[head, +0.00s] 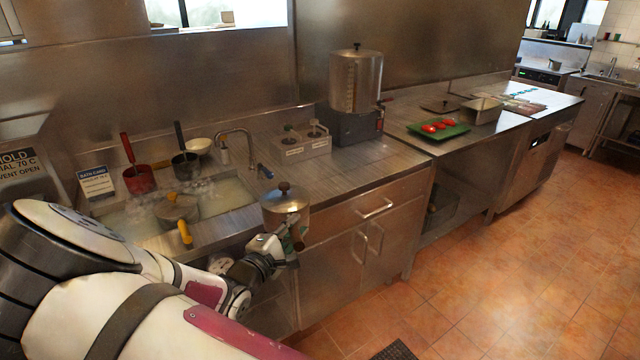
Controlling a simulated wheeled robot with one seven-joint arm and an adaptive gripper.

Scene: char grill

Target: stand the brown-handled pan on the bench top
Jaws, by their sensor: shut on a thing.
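A steel pan with a domed lid and a brown knob (285,203) is held at the front edge of the bench, right of the sink. My gripper (291,238) is below the pan's near side and shut on it. The grip is small and partly hidden, so the pan's handle is hard to make out. The pan looks upright, and I cannot tell how far it is above or in front of the edge. The steel bench top (350,165) has bare room behind and right of the pan.
The sink (238,192) holds a red pan (139,180), a dark pan (186,166) and a yellow-handled lidded pan (177,209). A green tray (455,132) lies further right.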

